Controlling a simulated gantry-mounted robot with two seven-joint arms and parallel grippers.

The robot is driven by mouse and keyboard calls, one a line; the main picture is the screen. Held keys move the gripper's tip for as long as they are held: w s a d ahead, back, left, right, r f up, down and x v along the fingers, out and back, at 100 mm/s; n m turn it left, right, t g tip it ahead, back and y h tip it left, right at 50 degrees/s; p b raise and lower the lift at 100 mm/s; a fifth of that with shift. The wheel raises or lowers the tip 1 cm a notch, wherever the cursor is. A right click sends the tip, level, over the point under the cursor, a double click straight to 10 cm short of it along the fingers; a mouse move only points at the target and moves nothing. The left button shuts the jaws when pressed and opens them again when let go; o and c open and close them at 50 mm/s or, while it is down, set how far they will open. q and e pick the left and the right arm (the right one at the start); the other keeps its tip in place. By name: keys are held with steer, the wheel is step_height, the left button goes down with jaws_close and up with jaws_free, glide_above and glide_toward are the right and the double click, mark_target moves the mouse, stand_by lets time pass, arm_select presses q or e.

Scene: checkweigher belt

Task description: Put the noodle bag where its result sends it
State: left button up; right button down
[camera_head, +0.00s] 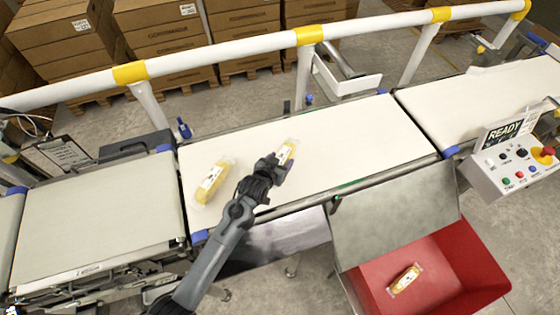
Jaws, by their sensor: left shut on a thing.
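My left gripper (279,166) is over the middle belt (350,136), shut on a yellow noodle bag (288,150) in clear wrap. The gripper hides part of this bag; I cannot tell whether it touches the belt. A second yellow bag (211,183) lies on the same belt, to the left of the gripper. A third yellow bag (405,279) lies inside the red bin (466,262) at the lower right. The display (505,131) on the control box reads READY. My right gripper is not in view.
A white rail (225,50) with yellow bands runs behind the belts. A grey sloping plate (395,215) stands between the middle belt and the red bin. The left belt (95,222) and right belt (480,103) are bare. A control box (518,168) stands at the right.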

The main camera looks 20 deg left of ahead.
arm_select(q)
steer(key=shift+f, duration=0.15)
steer(key=o, duration=1.4)
steer(key=shift+c, duration=0.2)
steer(key=shift+s+r, duration=0.45)
steer(key=p+v, duration=0.1)
steer(key=v, duration=0.9)
steer(key=shift+s+r+p, duration=0.1)
steer(key=shift+s+p, duration=0.25)
steer(key=s+g, duration=0.1)
steer(key=s, duration=0.2)
steer(key=s+f+g, duration=0.1)
steer(key=s, duration=0.2)
steer(key=s+a+f+g, duration=0.1)
steer(key=s, duration=0.3)
steer(key=shift+f+m+g, duration=0.1)
steer(key=shift+m+g, duration=0.2)
steer(key=s+a+g, duration=0.1)
steer(key=s+g, duration=0.4)
steer(key=s, duration=1)
steer(key=shift+r+m+y, duration=0.3)
steer(key=shift+r, duration=0.1)
